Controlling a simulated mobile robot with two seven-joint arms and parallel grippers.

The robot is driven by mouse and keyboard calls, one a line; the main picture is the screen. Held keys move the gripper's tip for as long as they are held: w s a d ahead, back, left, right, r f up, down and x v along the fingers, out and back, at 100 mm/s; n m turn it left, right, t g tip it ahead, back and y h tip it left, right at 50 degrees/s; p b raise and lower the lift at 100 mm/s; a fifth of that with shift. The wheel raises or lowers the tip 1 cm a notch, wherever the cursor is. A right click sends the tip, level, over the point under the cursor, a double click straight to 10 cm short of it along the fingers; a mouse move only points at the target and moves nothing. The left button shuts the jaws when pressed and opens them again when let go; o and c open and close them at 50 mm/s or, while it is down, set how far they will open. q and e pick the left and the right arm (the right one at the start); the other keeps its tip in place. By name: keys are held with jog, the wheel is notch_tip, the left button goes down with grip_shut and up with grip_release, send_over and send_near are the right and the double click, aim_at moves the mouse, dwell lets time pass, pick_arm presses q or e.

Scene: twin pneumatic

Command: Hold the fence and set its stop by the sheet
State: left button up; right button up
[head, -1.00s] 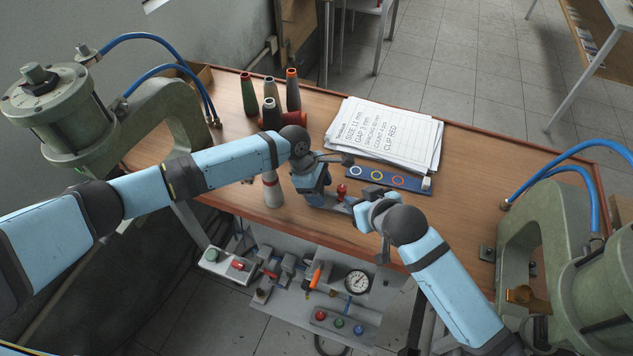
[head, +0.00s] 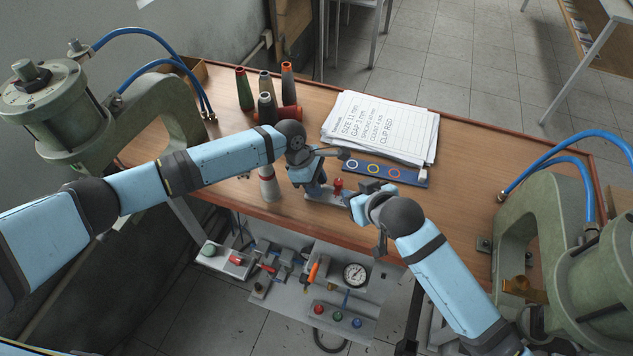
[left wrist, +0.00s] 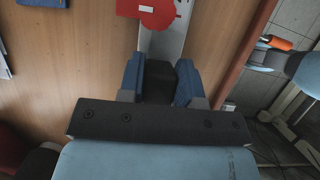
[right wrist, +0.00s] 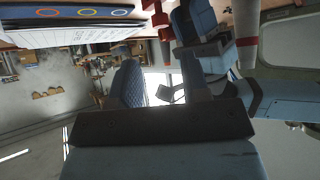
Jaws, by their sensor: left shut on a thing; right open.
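The fence (head: 322,195) is a short grey metal bar near the table's front edge. Its stop has a red knob (head: 338,184); in the left wrist view the stop shows as a red plate and disc (left wrist: 152,12) on the grey bar. My left gripper (left wrist: 160,82) is shut on a black block at the bar's near end. My right gripper (head: 362,206) is open beside the bar's right end; I cannot tell if it touches. The sheet (head: 380,127) lies on a paper stack behind and reads size 11 mm, gap 3 mm, clip red; smaller lines are blurred.
A blue strip with coloured rings (head: 385,172) lies before the papers. Several thread cones (head: 244,90) stand at back left, and one (head: 268,188) stands near my left gripper. Green presses flank the table. A valve panel with a gauge (head: 355,275) hangs below the front edge.

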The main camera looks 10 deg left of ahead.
jog(key=shift+o, duration=0.4)
jog(key=shift+o, duration=0.7)
jog(key=m+g, duration=0.6)
jog(key=m, duration=1.7)
send_near(341, 182)
jog(key=shift+m, duration=0.3)
jog(key=shift+x, duration=4.7)
jog(key=shift+s, duration=0.1)
jog(key=shift+c, duration=0.5)
jog(key=c, duration=0.8)
